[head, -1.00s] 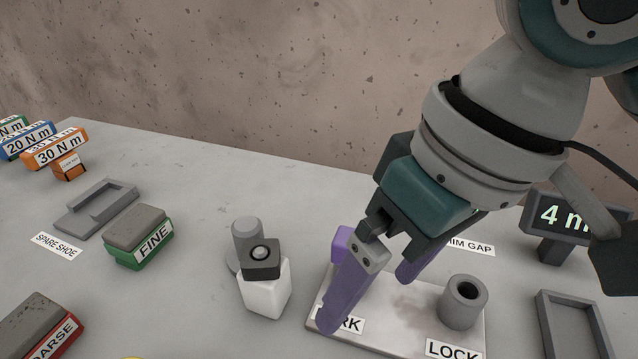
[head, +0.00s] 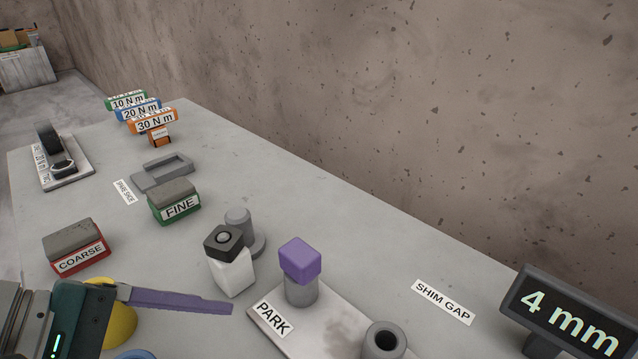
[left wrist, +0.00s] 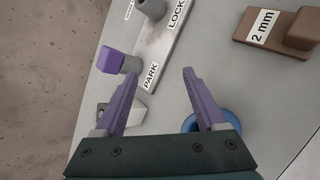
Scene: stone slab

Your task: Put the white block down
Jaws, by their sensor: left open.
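The white block (head: 233,276) stands on the stone slab, with a dark square cap (head: 224,242) on top. It is beside a short grey post (head: 238,218) and left of the plate marked PARK (head: 268,309). In the left wrist view the white block (left wrist: 136,117) is partly hidden behind a finger. My left gripper (head: 228,306) comes in from the lower left, its visible purple finger just in front of the white block. In the left wrist view my left gripper (left wrist: 160,76) is open, with nothing between the fingertips. My right gripper is out of view.
A purple-topped grey post (head: 300,262) and a hollow grey cylinder (head: 385,341) stand on the plate. A yellow object (head: 119,323) sits behind my left gripper. FINE (head: 174,206) and COARSE (head: 76,251) blocks are farther left; a 4 mm display (head: 565,318) is at right.

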